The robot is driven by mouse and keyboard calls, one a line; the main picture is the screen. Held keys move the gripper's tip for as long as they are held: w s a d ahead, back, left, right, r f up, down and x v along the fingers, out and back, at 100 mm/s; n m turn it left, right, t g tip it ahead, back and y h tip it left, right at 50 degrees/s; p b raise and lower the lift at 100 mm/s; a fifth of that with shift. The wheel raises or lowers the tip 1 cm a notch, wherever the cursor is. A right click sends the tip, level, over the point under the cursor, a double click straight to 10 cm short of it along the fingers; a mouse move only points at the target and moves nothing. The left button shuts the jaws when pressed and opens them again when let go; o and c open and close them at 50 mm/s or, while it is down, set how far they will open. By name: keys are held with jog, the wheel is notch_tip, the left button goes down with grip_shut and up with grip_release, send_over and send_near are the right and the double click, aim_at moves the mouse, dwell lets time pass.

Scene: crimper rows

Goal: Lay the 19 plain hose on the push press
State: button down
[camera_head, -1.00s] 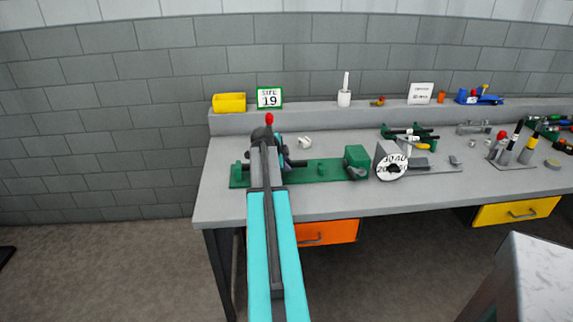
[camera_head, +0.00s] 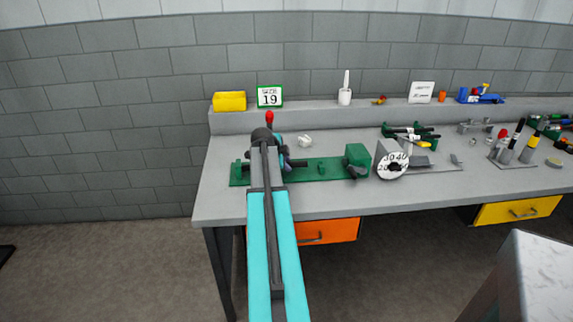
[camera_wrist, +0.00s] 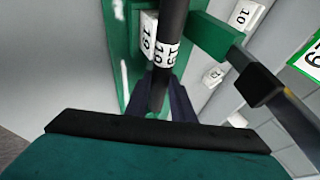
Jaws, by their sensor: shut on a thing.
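In the wrist view a black hose (camera_wrist: 174,25) with a white band marked 19 stands between the dark fingers of my gripper (camera_wrist: 165,98), which is shut on it. The green push press (camera_head: 320,176) lies on the bench, its left part covered by my arm in the head view. In the wrist view its green base (camera_wrist: 120,55) is close behind the hose, with a white 19 label (camera_wrist: 148,35) beside the hose's band. I cannot tell whether the hose touches the press. In the head view my gripper and the hose are mostly hidden behind the arm.
A size 19 sign (camera_head: 270,96) and a yellow bin (camera_head: 229,101) stand on the back ledge. A numbered dial block (camera_head: 392,164) is right of the press. Tools and posts crowd the bench's right side. A pale-topped block (camera_head: 540,275) stands at lower right.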

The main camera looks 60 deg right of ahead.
jog(key=c, duration=1.4)
grip_release()
jog(key=shift+c, duration=0.2)
jog(key=shift+a+r, duration=0.1)
jog(key=shift+a, duration=0.05)
jog(key=b+v, duration=0.1)
jog(key=v, duration=1.2)
jog(key=shift+r+b, duration=0.25)
jog(key=shift+b, duration=0.15)
jog(key=shift+a, duration=0.1)
